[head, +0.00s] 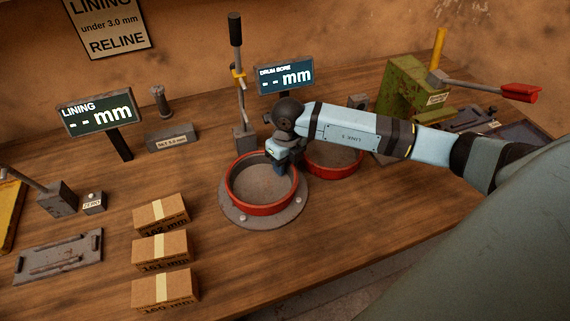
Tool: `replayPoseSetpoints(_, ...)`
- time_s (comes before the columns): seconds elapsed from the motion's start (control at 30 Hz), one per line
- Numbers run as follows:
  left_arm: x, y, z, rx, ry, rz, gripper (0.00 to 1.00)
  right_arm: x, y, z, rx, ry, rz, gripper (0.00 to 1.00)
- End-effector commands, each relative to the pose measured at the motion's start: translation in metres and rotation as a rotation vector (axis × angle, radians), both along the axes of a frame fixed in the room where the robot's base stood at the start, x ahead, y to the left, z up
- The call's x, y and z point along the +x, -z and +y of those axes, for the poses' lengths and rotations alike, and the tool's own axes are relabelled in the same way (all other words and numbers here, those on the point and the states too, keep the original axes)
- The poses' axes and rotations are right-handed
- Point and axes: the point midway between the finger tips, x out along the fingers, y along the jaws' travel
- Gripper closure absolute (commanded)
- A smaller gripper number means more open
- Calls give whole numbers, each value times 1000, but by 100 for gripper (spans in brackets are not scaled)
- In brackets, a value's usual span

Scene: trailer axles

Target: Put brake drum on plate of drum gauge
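A red-rimmed brake drum (232,199) sits over the round grey plate (299,208) of the drum gauge, in the middle of the bench. It looks level and roughly centred; I cannot tell whether it rests fully on the plate. My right gripper (285,170) points down at the drum's back right rim. Its fingertips are partly hidden, so I cannot tell whether they grip the rim. The gauge display (286,77) reads "DRUM BORE -- mm". A second red-rimmed drum (335,170) stands just to the right, partly behind my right arm. My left gripper is out of view.
A lever post (240,100) stands behind the plate. Three cardboard boxes (162,250) lie at the front left. A lining display (97,113) stands at the back left. A green lever machine (412,85) is at the back right.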

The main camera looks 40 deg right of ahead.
Motion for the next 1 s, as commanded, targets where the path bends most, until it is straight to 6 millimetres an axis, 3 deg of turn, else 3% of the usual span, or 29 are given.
replayPoseSetpoints(0.5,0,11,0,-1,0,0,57,2,-99,-6,-1,0,-4,65)
replayPoseSetpoints(0.7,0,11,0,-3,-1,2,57,1,-113,-7,-1,0,-2,65)
replayPoseSetpoints(1.0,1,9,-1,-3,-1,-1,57,1,-115,-7,0,0,-2,65)
